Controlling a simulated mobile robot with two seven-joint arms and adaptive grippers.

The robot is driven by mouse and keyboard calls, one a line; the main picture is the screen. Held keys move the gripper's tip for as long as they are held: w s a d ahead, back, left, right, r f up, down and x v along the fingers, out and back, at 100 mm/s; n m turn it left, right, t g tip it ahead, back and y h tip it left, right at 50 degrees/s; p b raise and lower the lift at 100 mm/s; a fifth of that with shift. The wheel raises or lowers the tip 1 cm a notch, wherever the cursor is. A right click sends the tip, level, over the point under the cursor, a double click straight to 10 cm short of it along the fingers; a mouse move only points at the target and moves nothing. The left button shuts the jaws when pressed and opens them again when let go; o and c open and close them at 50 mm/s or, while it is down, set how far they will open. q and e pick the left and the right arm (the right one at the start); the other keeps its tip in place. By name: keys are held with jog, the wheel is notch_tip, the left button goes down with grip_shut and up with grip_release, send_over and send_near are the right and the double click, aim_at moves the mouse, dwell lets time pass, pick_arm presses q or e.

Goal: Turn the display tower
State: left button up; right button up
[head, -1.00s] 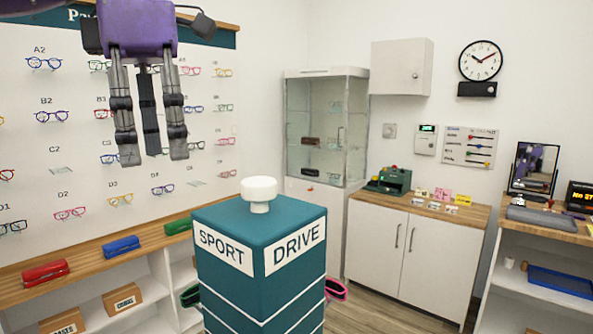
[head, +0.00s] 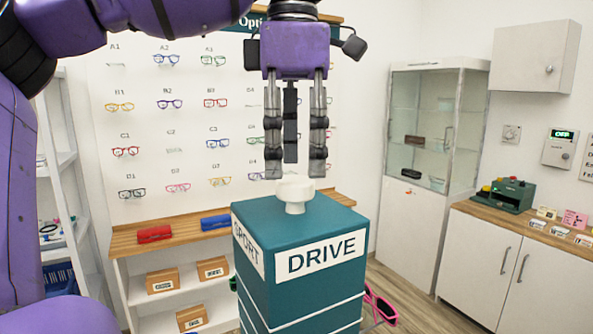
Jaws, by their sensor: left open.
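The display tower (head: 300,262) is a teal block in the lower middle of the head view, with a white knob (head: 295,193) on its top. Its front right face carries a white label reading DRIVE, and its narrow left face a label reading SPORT. My left gripper (head: 296,165) is purple with dark grey fingers pointing down. It is open, with its fingertips just above and behind or around the knob's top; I cannot tell whether they touch it. My right gripper is not in view.
A wall panel of glasses (head: 190,120) stands behind, above a wooden ledge with a red case (head: 154,234) and a blue case (head: 215,222). A glass cabinet (head: 425,130) and a counter (head: 480,262) stand to the right. Pink glasses (head: 381,306) stick out from the tower's right side.

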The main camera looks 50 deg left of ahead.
aim_at(295, 178)
pick_arm(q)
jog(key=shift+w+d+f, duration=0.1)
jog(key=shift+f, duration=1.45)
jog(key=shift+c, duration=0.6)
grip_shut()
